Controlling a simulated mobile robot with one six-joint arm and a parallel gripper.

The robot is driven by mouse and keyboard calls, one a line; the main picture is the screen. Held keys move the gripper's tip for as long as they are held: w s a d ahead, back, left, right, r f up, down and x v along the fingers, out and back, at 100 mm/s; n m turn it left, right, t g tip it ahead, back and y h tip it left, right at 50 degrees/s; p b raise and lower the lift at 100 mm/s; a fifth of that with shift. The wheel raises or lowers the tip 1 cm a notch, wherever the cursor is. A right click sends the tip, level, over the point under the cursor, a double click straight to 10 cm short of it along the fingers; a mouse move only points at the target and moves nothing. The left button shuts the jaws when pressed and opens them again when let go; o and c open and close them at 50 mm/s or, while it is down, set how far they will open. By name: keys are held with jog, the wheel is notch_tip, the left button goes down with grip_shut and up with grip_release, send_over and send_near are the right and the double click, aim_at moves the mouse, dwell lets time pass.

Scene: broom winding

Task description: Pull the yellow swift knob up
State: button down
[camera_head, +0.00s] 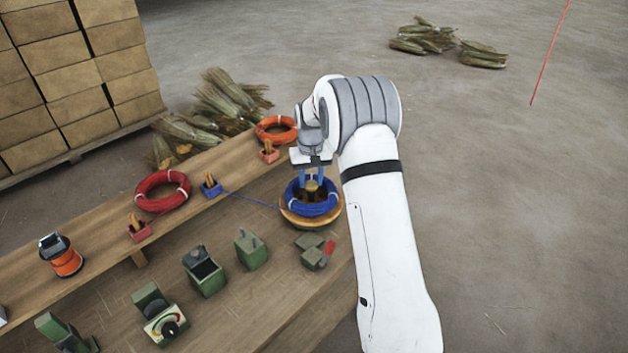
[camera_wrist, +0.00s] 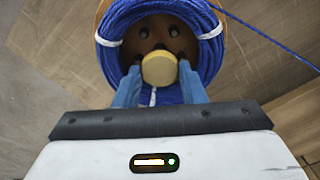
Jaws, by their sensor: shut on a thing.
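The yellow swift knob (camera_wrist: 159,68) is round and sits at the middle of the swift, between my gripper's two blue fingers in the wrist view. A blue rope coil (camera_head: 322,209) lies around the swift's wooden base (camera_head: 294,220), with white ties on it. The coil also shows in the wrist view (camera_wrist: 209,55). My gripper (camera_head: 312,183) points down over the swift from above, and its fingers are shut on the knob. The fingers hide the knob's sides, and the arm hides part of the swift's right side in the head view.
On the wooden bench (camera_head: 238,312) are a red coil (camera_head: 145,199), an orange coil (camera_head: 262,133), a blue holder (camera_head: 211,190) and several green devices (camera_head: 250,252). A blue cord (camera_head: 250,202) runs from the swift to the blue holder. Bare floor lies right of the bench.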

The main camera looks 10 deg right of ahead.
aim_at(311, 183)
jog(key=c, duration=1.1)
grip_release()
jog(key=shift+r, duration=0.25)
jog(key=shift+o, duration=1)
jog(key=shift+f, duration=0.1)
notch_tip(311, 183, up, 7)
jog(key=shift+r+b, duration=0.2)
jog(key=shift+b, duration=0.35)
jog(key=shift+r, duration=0.25)
